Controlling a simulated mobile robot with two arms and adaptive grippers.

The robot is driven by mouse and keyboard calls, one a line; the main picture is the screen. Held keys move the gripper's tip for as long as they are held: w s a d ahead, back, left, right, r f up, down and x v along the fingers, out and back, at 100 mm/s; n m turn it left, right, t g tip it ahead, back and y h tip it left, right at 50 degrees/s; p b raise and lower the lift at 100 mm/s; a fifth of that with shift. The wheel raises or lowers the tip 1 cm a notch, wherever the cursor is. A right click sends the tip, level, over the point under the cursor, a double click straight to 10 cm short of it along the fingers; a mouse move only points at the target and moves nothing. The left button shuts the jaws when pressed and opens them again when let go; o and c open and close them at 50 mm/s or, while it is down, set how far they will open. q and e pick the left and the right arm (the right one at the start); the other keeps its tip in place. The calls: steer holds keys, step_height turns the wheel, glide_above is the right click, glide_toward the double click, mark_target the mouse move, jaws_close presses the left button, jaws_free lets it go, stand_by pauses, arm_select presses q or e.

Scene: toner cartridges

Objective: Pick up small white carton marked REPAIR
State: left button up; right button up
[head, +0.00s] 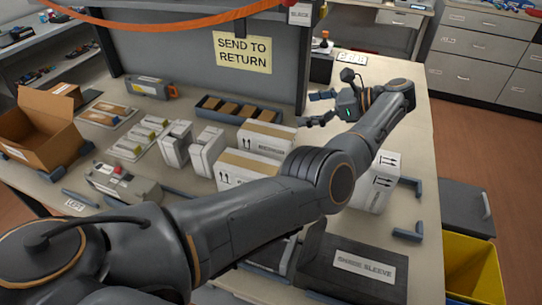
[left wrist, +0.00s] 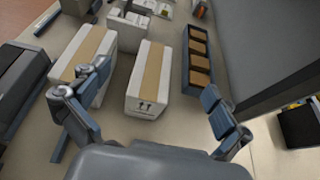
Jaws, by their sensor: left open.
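A small white carton with a tan tape band (head: 266,136) lies on the bench below the dark panel. It also shows in the left wrist view (left wrist: 148,85), lying between and beyond my open fingers. A bigger white carton (head: 238,172) lies in front of it, partly behind my arm, and shows at left in the wrist view (left wrist: 86,50). The word REPAIR is too small to read on either. My left gripper (head: 315,108) is open and empty, apart from the cartons, to the right of the small one. My right gripper is not in view.
A blue-grey tray with brown compartments (head: 238,106) stands behind the small carton. The dark panel with a SEND TO RETURN sign (head: 242,52) rises behind. An arrow-marked white carton (head: 380,185) and a dark sleeve box (head: 350,268) lie near my arm. The bench right of my gripper is mostly clear.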

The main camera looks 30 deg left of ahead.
arm_select(q)
steer(key=b, duration=0.5)
glide_toward(271, 132)
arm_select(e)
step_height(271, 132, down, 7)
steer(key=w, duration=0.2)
arm_select(q)
steer(key=p+x, duration=0.3)
steer(key=x, duration=0.1)
steer(key=shift+a+f, duration=0.15)
steer(key=shift+a, duration=0.25)
steer(key=p+x, duration=0.2)
steer(key=x, duration=0.4)
steer(key=shift+a+f+p, duration=0.2)
steer(key=shift+a+p, duration=0.05)
steer(key=shift+p, duration=0.05)
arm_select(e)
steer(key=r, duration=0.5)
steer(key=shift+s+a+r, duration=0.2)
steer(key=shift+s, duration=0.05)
arm_select(q)
steer(key=shift+d, duration=0.1)
steer(key=shift+c, duration=0.2)
steer(key=c, duration=1.4)
steer(key=shift+c, duration=0.5)
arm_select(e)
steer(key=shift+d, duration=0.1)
arm_select(q)
steer(key=shift+r, duration=0.1)
